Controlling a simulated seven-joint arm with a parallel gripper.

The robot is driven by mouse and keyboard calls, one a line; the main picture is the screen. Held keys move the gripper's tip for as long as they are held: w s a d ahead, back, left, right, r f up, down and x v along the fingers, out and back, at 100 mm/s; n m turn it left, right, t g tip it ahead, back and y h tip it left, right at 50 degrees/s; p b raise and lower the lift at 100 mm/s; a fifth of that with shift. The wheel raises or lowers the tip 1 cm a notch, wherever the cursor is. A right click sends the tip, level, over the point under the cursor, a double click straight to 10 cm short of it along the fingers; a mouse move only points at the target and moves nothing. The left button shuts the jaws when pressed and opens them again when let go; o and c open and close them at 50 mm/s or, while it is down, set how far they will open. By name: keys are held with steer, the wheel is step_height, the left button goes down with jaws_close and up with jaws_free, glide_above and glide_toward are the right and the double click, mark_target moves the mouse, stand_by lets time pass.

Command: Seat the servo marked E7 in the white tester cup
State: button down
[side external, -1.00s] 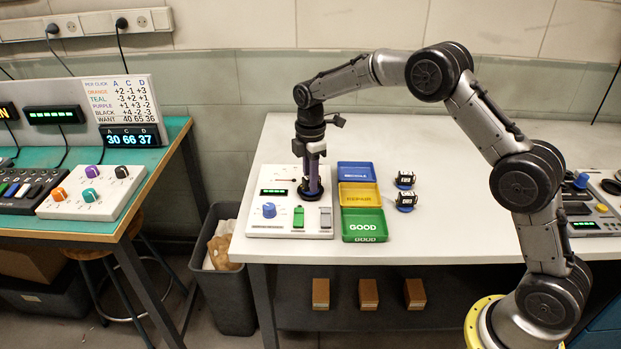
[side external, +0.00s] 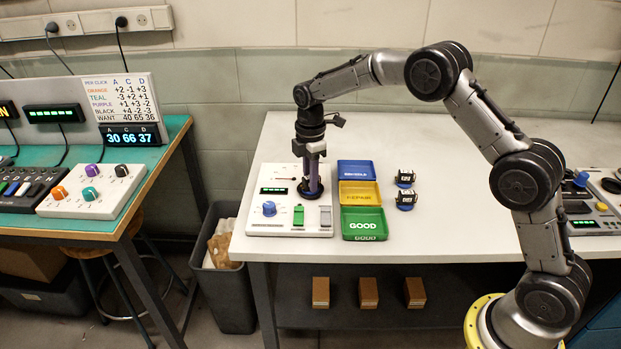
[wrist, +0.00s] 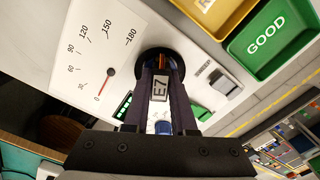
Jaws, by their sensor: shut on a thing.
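My gripper (side external: 311,184) points straight down over the white tester (side external: 262,220) and is shut. In the wrist view a label marked E7 shows on the servo (wrist: 160,88) between the fingers (wrist: 160,68). The fingers reach down to a dark round cup (wrist: 143,62) on the tester's white face.
The tester carries a blue knob (side external: 269,209), a green switch (side external: 298,215) and a grey switch (side external: 325,217). To its right are blue (side external: 356,170), yellow (side external: 359,194) and green GOOD (side external: 364,224) trays. Two other servos (side external: 405,179) stand beyond them.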

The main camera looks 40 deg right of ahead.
steer(key=shift+f, duration=0.15)
steer(key=c, duration=0.7)
jaws_free()
steer(key=shift+o, duration=0.2)
steer(key=shift+r, duration=2.5)
steer(key=shift+r, duration=0.1)
steer(key=shift+r, duration=1.9)
